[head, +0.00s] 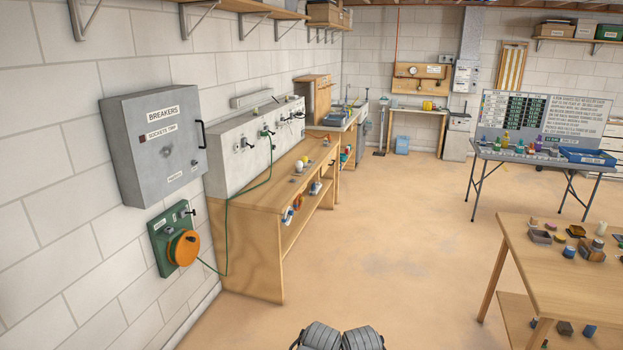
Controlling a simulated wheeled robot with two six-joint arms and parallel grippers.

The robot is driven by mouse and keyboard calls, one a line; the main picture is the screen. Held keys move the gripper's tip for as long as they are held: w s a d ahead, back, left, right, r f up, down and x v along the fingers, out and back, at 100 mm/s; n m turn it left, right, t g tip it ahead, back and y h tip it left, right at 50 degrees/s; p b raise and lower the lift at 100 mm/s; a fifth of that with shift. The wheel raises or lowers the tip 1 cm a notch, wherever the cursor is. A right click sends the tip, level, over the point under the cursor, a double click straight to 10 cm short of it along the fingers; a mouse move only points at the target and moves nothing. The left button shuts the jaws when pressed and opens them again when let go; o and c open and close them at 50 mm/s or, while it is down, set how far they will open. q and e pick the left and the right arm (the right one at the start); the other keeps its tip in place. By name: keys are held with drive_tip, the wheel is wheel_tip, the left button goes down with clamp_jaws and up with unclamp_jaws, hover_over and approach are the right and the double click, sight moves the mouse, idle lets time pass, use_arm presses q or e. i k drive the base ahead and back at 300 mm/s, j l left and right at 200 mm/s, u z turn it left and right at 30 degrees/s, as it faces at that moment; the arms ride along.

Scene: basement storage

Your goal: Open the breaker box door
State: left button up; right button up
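The grey breaker box (155,143), labelled "BREAKERS", is mounted on the white block wall at the left. Its door faces the room and looks shut, with a black handle (202,134) on the right edge. The door front carries a "SOCKETS TRIP" label, a small dark red square and a round knob or lock. Grey ridged parts of my own body show at the bottom edge. No gripper fingers can be made out, and both grippers are well away from the box.
Below the box, an orange reel (183,248) on a green panel has a green cable running to the wooden bench (262,225). A table (570,270) with small items stands at right. A folding table (540,160) stands behind it. The middle floor is clear.

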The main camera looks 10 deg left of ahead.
sight(154, 135)
drive_tip(key=i+u, duration=0.1)
drive_tip(key=i, duration=1.6)
drive_tip(key=i+u, duration=0.25)
drive_tip(key=i, duration=0.25)
drive_tip(key=i+l+u, duration=0.1)
drive_tip(key=i+u, duration=0.2)
drive_tip(key=i, duration=0.15)
drive_tip(key=i+u, duration=0.45)
drive_tip(key=i, duration=0.25)
drive_tip(key=z, duration=0.2)
